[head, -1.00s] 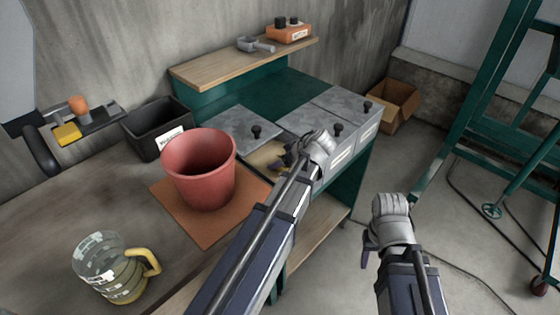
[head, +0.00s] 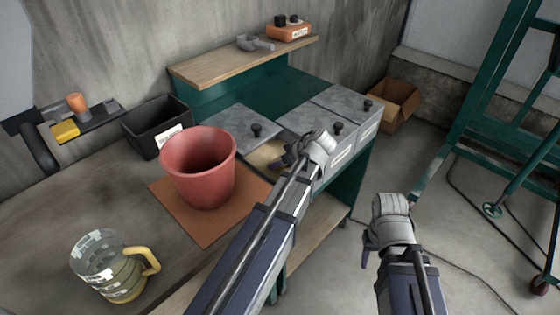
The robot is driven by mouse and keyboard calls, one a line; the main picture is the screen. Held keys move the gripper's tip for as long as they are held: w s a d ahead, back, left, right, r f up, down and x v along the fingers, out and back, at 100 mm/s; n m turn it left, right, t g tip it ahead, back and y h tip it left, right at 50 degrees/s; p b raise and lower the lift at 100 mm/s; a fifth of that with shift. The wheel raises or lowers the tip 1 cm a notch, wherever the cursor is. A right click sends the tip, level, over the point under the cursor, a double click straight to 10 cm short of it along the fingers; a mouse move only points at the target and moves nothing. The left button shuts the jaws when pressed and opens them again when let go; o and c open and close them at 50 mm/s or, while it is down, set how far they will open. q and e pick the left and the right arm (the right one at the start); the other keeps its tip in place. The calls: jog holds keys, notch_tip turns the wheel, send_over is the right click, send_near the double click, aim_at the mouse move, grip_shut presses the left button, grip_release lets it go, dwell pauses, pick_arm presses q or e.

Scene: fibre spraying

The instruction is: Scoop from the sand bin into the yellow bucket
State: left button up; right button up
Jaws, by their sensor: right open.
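A red bucket (head: 200,182) stands upright on an orange mat (head: 212,228) on the bench; I see no yellow bucket. A row of grey-lidded bins stands right of it. At one bin a tan patch (head: 264,156) shows, perhaps sand, partly hidden by my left arm. A grey scoop (head: 255,43) lies on the wooden shelf. My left gripper (head: 287,158) is over the bins' front, right of the bucket; its jaws are too dark to read. My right gripper (head: 369,249) is open over the floor at the right, mostly hidden behind its wrist.
A clear jug with a yellow handle (head: 148,263) stands at the front left. A black bin (head: 151,145) is behind the bucket. An orange box (head: 289,33) is on the shelf. A cardboard box (head: 397,92) and a green steel frame (head: 482,120) stand right; cables cross the floor.

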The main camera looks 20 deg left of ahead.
pick_arm(q)
jog(key=shift+r, duration=0.1)
dwell(0.4)
notch_tip(320, 180, up, 5)
jog(key=p, duration=0.4)
jog(key=shift+f+p, duration=0.2)
jog(key=shift+p, duration=0.2)
notch_tip(320, 180, up, 12)
jog(key=t+y+p, duration=0.1)
jog(key=y+p, duration=0.2)
jog(key=p, duration=0.2)
jog(key=shift+d+f+y, duration=0.2)
jog(key=shift+y, duration=0.2)
jog(key=shift+r, duration=0.1)
dwell(0.8)
